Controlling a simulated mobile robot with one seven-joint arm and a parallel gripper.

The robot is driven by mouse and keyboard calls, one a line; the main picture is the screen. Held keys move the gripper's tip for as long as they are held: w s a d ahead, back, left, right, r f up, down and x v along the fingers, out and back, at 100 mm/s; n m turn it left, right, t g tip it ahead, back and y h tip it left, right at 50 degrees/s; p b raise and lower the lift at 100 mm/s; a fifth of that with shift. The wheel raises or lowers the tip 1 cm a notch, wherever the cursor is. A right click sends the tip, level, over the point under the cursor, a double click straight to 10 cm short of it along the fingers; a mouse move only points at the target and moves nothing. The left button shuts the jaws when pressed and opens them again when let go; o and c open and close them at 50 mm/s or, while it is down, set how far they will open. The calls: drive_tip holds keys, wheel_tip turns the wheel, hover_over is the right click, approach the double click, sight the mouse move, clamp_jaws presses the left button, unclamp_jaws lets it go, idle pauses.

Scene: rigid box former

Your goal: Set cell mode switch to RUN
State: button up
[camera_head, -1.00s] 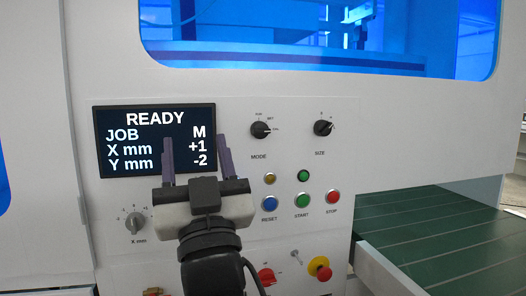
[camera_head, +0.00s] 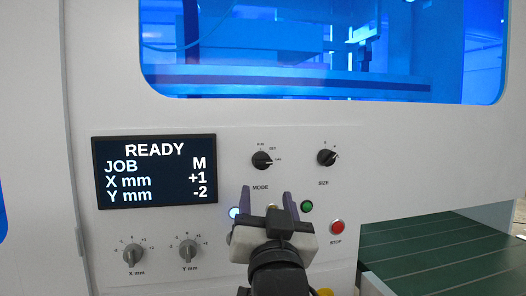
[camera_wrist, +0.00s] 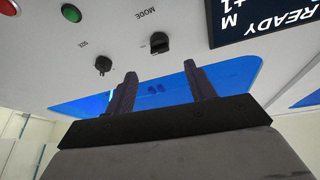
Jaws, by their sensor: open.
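The MODE switch (camera_head: 262,160) is a black rotary knob on the light panel, right of the display, with its pointer turned to the right. Small labels ring it; RUN appears to be the upper left one. In the wrist view the MODE knob (camera_wrist: 159,43) shows beyond the fingers, upside down. My gripper (camera_head: 268,198) is open and empty, below the MODE knob and apart from it. In the wrist view its two fingers (camera_wrist: 160,85) stand up with a gap between them.
The display (camera_head: 154,172) reads READY, JOB M, X mm +1, Y mm -2. The SIZE knob (camera_head: 327,157) is right of MODE. X mm (camera_head: 133,255) and Y mm (camera_head: 188,251) knobs sit lower left. A green button (camera_head: 307,206) and the red STOP button (camera_head: 337,227) are close right of my gripper.

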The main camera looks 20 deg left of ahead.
sight(263, 165)
drive_tip(key=shift+p+x, duration=4.5)
drive_tip(key=shift+x, duration=0.5)
drive_tip(key=c, duration=0.9)
